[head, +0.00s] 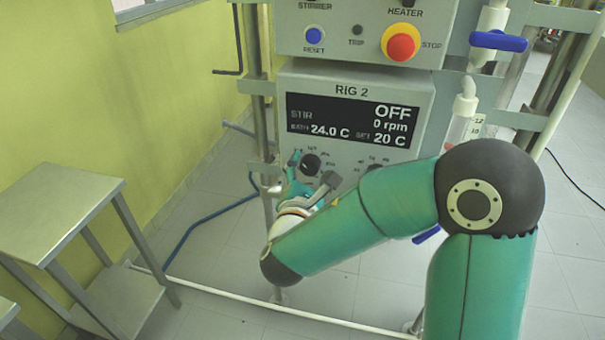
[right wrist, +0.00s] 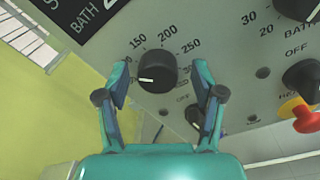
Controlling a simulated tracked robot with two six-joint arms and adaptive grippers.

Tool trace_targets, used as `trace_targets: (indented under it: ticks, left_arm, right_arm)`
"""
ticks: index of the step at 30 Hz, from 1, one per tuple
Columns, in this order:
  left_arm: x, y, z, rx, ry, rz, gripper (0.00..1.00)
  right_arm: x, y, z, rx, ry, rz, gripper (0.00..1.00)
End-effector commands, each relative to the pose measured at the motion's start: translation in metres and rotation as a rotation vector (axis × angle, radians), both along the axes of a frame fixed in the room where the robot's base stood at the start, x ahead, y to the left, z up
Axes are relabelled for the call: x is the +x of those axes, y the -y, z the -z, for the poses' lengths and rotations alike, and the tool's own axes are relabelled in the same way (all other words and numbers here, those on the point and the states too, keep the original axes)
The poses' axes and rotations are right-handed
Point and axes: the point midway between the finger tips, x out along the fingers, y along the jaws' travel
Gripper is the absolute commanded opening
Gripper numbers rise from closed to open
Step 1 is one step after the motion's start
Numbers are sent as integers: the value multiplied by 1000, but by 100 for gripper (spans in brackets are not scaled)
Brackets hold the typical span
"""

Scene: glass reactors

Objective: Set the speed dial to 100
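The speed dial (head: 311,164) is a round black knob under the RIG 2 display. In the right wrist view the dial (right wrist: 157,72) has a white mark pointing left, with 150, 200 and 250 printed around it; the number at the mark is not readable. My right gripper (head: 312,170) is at the dial. In the right wrist view the gripper (right wrist: 163,78) is open, one finger on each side of the knob, with visible gaps. The display (head: 350,122) reads OFF, 0 rpm, bath 24.0 C, set 20 C. My left gripper is not in view.
A second dial (right wrist: 298,6) and a smaller black knob (right wrist: 303,80) sit to the right on the panel. A red-and-yellow stop button (head: 401,44) and blue reset button (head: 314,36) are above the display. A metal side table (head: 60,197) stands at left.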

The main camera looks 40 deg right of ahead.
Motion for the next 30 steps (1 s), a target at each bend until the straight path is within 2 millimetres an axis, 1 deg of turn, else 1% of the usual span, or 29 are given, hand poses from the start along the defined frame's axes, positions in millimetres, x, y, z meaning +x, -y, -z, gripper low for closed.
trace_targets:
  ticks: [7,11,14,24,30]
  left_arm:
    - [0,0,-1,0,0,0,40]
    - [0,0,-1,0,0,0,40]
    - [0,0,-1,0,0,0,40]
    - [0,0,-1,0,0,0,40]
    - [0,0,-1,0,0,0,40]
  right_arm:
    - [-1,-2,-1,0,3,-1,67]
    - [-7,-10,-1,-1,3,-4,67]
    - [-17,-20,-1,-1,3,-6,67]
    - [-64,-69,-1,-2,2,-7,67]
    - [-80,-84,-1,0,2,-4,67]
